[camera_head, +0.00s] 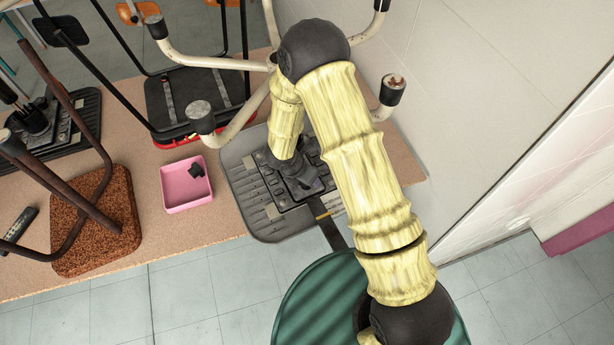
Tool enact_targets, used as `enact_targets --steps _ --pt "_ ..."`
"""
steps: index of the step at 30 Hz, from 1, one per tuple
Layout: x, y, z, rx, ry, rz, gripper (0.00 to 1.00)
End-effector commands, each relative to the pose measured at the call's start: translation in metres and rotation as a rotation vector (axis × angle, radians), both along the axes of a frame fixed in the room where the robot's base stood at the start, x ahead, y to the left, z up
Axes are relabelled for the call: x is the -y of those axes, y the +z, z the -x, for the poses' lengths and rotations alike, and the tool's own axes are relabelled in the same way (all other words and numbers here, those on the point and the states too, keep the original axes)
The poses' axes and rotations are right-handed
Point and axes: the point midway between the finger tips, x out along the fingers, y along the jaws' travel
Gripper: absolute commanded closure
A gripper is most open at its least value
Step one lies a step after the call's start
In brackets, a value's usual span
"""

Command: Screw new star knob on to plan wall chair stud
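My gripper (307,184) points down over a grey upturned chair part (256,222) on the table, beside the wall. A dark plate (268,186) with slots and small fittings lies on that part, under my gripper. My wrist and arm cover much of the plate, and I cannot make out a stud. The fingers are dark against dark, so I cannot tell whether they are open or hold anything. A small dark piece, possibly a star knob (196,171), lies in a pink tray (174,204) to the left of the grey part.
A red-edged upturned chair (157,103) with legs lies behind. A five-armed chair base (205,116) stands close behind my arm. A brown seat (119,196) with metal legs is at left. A white wall (470,110) bounds the right. Bare tabletop (205,229) shows below the pink tray.

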Motion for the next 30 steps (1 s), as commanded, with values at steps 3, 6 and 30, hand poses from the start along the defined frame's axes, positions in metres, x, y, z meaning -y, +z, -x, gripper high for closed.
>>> enact_targets --steps 3,6,30 --pt "-0.0002 -0.0004 0.0003 -0.001 0.001 0.000 0.98" --pt "-0.0002 -0.0005 0.0004 -0.001 0.000 -0.001 1.00" --pt "-0.0003 -0.0016 0.0014 0.040 0.001 0.000 1.00"
